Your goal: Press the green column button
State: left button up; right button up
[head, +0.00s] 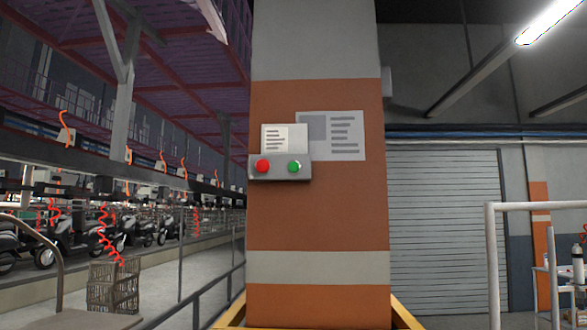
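A round green button (294,167) sits on the right side of a small grey control box (279,174). A round red button (262,166) is to its left on the same box. The box is fixed to the front of a square column (318,215) painted in orange and grey bands. Nothing covers the green button. Neither of my grippers shows in the head view.
Paper notices (345,136) are above and beside the box. A yellow guard (405,314) surrounds the column's foot. A railing (212,285) and stacked crates (113,287) stand left. A white rail frame (493,255) stands right, before a shutter (444,225).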

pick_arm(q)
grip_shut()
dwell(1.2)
